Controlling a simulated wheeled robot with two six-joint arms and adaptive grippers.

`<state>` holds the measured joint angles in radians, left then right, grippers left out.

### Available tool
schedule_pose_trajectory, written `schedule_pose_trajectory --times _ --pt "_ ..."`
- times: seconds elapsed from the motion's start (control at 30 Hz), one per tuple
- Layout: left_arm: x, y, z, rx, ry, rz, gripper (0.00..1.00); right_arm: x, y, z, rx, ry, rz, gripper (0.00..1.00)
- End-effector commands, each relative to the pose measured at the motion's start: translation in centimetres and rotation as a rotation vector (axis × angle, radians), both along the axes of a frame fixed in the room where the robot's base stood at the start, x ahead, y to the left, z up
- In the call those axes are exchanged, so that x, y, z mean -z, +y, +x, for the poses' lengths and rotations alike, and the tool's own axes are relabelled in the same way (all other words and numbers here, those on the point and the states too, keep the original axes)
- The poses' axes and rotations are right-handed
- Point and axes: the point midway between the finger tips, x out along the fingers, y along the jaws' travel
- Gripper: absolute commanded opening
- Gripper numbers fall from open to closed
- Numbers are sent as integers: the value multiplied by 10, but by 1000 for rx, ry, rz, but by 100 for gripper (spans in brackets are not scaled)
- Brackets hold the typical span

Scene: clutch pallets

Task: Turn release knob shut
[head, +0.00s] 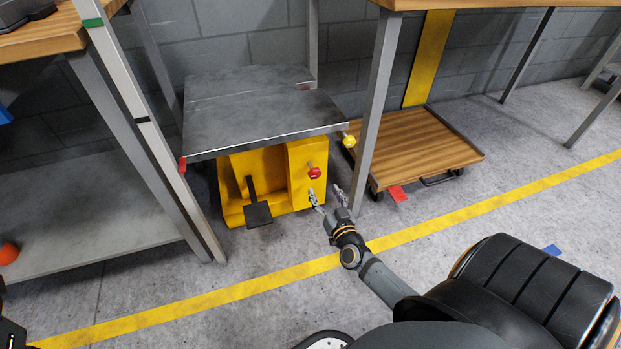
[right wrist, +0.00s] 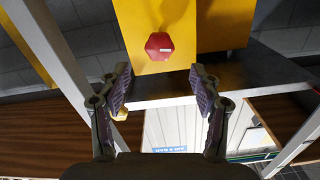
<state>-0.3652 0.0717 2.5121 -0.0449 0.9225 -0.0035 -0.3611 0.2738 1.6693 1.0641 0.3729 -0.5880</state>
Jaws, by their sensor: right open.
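A yellow lift cart (head: 236,184) with a dark grey platform (head: 262,117) stands under the benches. A red knob (head: 314,173) sits on its yellow side panel. In the right wrist view this red knob (right wrist: 159,46) is six-sided with a short white mark. A yellow knob (head: 348,141) sits near the platform's corner. My right gripper (head: 327,196) is open and empty, just below and in front of the red knob. In the wrist view its fingers (right wrist: 159,84) are apart, with the red knob ahead between them and not touched. My left gripper is not clearly seen.
A grey bench leg (head: 374,110) stands close to the right of the cart. A wooden flatbed trolley (head: 418,148) is beyond it. A black pedal (head: 258,214) sticks out at the cart's front. The floor in front is clear, with a yellow line (head: 270,286).

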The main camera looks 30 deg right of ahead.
Motion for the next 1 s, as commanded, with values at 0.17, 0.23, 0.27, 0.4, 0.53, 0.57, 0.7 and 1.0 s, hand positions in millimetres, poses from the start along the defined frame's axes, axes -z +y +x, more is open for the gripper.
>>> schedule_pose_trajectory --times 0.17,0.23,0.27,0.4,0.53,0.57,0.7,1.0 --pt "15 0 1 -8 1 1 0 2 -9 38 0 -5 0 64" --pt "20 -1 1 -11 2 2 0 3 -12 53 0 -4 0 64" --pt "22 -1 1 -13 2 2 0 3 -14 58 0 -3 -1 64" --pt "28 -1 2 -16 4 4 0 3 -19 78 -1 -1 0 64" --pt "30 -2 2 -18 5 6 0 1 -21 87 0 0 0 64" --pt "30 -2 2 -18 6 6 0 1 -21 88 -1 0 -1 64" --pt "29 -2 3 -18 6 6 0 0 -21 89 -1 0 -1 64" --pt "29 -2 2 -17 6 6 0 1 -21 88 -1 0 -1 37"
